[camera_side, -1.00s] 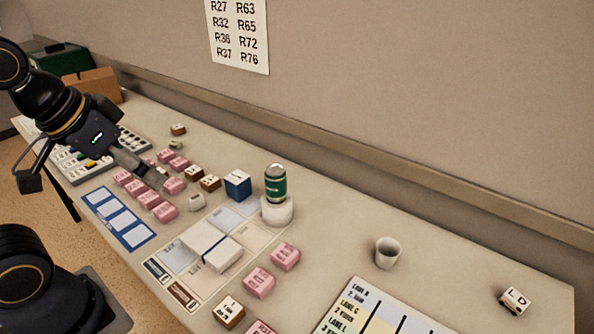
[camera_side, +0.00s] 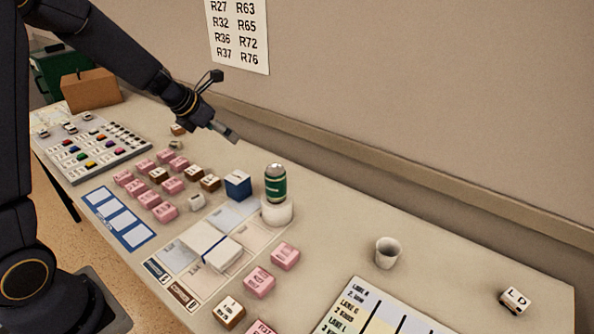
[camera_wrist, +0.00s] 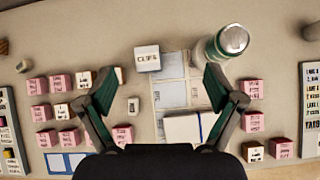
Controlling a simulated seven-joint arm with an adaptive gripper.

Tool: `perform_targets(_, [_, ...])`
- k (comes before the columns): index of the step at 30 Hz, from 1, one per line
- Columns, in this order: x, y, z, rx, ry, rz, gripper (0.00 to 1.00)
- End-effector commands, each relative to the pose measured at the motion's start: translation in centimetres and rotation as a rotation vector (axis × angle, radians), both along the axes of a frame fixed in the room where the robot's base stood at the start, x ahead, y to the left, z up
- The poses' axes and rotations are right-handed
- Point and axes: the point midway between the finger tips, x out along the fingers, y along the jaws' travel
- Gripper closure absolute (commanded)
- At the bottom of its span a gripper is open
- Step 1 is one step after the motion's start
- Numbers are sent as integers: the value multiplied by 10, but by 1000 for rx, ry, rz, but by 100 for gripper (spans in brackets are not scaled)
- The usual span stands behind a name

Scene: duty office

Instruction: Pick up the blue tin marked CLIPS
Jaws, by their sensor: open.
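The blue tin (camera_side: 238,187) stands upright on the table, left of a green can. In the wrist view the tin (camera_wrist: 147,59) shows its pale top with the word CLIPS, in the upper middle. My gripper (camera_side: 232,137) is above the table, up and behind the tin in the side view. In the wrist view my gripper (camera_wrist: 160,85) has its two fingers spread wide with nothing between them. The tin lies beyond the fingertips, nearer the left one, and appears untouched.
The green can (camera_side: 275,186) sits on a white round stand (camera_side: 277,212) close to the tin. Pink blocks (camera_side: 137,188), brown blocks (camera_side: 209,183) and a white box (camera_side: 222,254) lie nearby. A white cup (camera_side: 387,253) is farther right. The table behind the tin is clear.

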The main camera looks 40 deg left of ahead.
Motion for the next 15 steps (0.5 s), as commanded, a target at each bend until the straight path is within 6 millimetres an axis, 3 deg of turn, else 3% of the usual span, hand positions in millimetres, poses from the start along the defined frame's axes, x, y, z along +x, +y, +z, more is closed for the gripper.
perform_targets(1, [-2,12,-25,-13,45,34,8])
perform_targets(4, [-10,26,-58,-25,109,68,8])
perform_targets(9, [-14,32,-86,-33,151,81,8])
perform_targets(15, [7,32,-123,-35,151,80,8])
